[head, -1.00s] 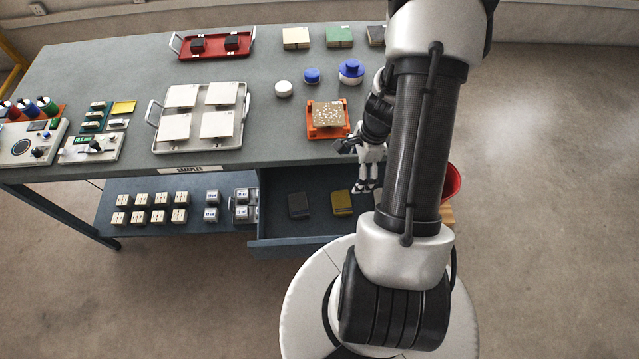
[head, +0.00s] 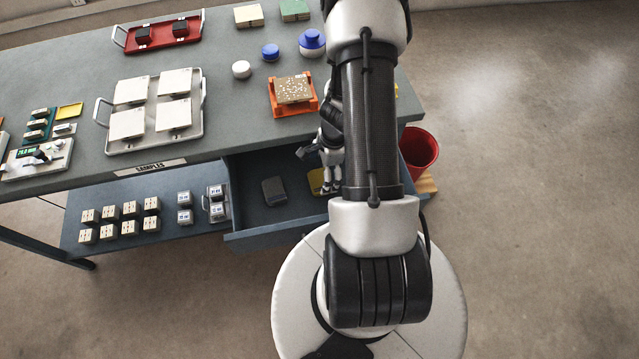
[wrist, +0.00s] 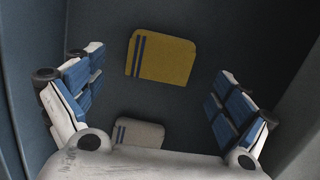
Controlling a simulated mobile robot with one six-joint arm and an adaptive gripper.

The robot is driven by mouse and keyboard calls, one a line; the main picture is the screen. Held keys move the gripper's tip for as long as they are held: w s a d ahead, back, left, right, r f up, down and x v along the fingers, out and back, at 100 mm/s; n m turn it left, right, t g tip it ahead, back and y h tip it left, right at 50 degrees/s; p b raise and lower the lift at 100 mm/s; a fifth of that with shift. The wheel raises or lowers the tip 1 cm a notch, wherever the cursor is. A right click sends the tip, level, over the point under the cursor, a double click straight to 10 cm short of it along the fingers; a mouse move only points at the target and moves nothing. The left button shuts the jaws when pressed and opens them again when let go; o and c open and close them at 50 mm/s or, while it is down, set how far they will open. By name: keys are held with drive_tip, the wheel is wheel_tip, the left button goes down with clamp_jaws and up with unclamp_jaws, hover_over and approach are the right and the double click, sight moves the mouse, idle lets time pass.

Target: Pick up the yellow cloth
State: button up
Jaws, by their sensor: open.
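The yellow cloth (wrist: 165,57) lies flat and folded on the dark drawer floor, with two dark blue stripes near its left edge in the wrist view. In the head view the yellow cloth (head: 316,180) is partly hidden by my gripper (head: 331,186). My gripper (wrist: 160,100) is open and empty, its blue-padded fingers wide apart. In the wrist view the cloth lies between and beyond the fingers, apart from them.
The open drawer (head: 265,240) also holds a dark grey cloth (head: 274,191) and a pale cloth (wrist: 139,133). Drawer walls stand close on both sides in the wrist view. The tabletop (head: 225,110) overhangs behind. A red bin (head: 418,150) stands at the right.

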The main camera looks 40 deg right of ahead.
sight(320, 180)
drive_tip(key=f, duration=0.1)
drive_tip(key=f+b, duration=0.1)
drive_tip(key=f, duration=0.1)
drive_tip(key=f+b, duration=0.1)
drive_tip(key=shift+w+a+f, duration=0.2)
drive_tip(key=shift+w+a, duration=0.05)
drive_tip(key=shift+a, duration=0.1)
drive_tip(key=shift+r, duration=0.1)
drive_tip(key=c, duration=1)
drive_tip(key=shift+r, duration=0.1)
wheel_tip(320, 180, up, 20)
drive_tip(key=p, duration=1.1)
